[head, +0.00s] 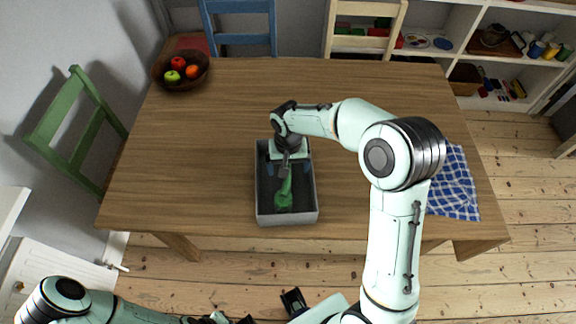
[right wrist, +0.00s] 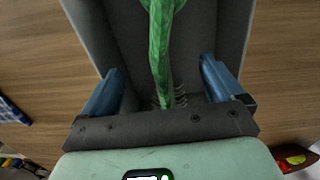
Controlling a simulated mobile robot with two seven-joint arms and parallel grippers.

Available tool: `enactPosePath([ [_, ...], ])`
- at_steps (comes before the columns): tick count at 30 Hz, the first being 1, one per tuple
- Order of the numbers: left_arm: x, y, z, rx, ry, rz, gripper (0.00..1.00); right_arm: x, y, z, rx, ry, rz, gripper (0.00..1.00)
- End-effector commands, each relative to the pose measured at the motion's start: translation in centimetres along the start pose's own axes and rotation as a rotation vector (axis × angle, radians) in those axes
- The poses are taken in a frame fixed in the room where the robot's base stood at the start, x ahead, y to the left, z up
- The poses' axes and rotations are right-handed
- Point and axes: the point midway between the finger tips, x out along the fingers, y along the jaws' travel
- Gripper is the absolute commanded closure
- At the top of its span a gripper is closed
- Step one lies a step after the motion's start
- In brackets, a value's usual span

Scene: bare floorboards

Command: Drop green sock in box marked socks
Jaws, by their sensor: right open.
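The green sock (head: 284,196) shows inside the grey open box (head: 261,205) on the table, at its near half in the head view. My right gripper (head: 284,170) is over the box, pointing down, with its blue fingers apart. In the right wrist view the sock (right wrist: 160,50) runs lengthwise between the spread fingers (right wrist: 163,88) and touches neither of them. Its lower end is close to the gripper's palm. I cannot tell whether all of the sock rests on the box floor. No marking on the box is readable.
The wooden table (head: 180,160) is clear left of the box. A fruit bowl (head: 181,84) stands at the far left corner. A blue checked cloth (head: 452,190) lies at the right edge. Green (head: 78,130), blue (head: 240,30) and pale (head: 365,40) chairs surround the table.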

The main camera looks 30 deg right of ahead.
Motion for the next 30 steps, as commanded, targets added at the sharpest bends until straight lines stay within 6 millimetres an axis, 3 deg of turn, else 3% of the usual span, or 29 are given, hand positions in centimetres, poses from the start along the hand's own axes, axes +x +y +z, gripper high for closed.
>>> enactPosePath([
  [5,-0.3,0.1,-0.1,0.001,0.001,0.000,1.00,-2.9,-0.1,-0.1,0.000,0.006,-0.004,0.06],
  [12,-0.9,0.4,-0.2,0.002,0.005,0.002,1.00,-8.5,-0.1,-0.1,-0.002,0.007,-0.004,0.06],
  [18,-1.4,0.6,-0.4,0.003,0.007,0.003,1.00,-11.8,-0.1,-0.1,-0.001,0.004,-0.003,0.06],
  [24,-1.5,0.7,-0.4,0.003,0.008,0.003,1.00,-13.1,-0.1,0.0,-0.001,0.002,-0.002,0.06],
  [30,-1.5,0.7,-0.4,0.003,0.008,0.003,1.00,-13.1,0.0,0.0,-0.001,0.001,-0.001,0.06],
])
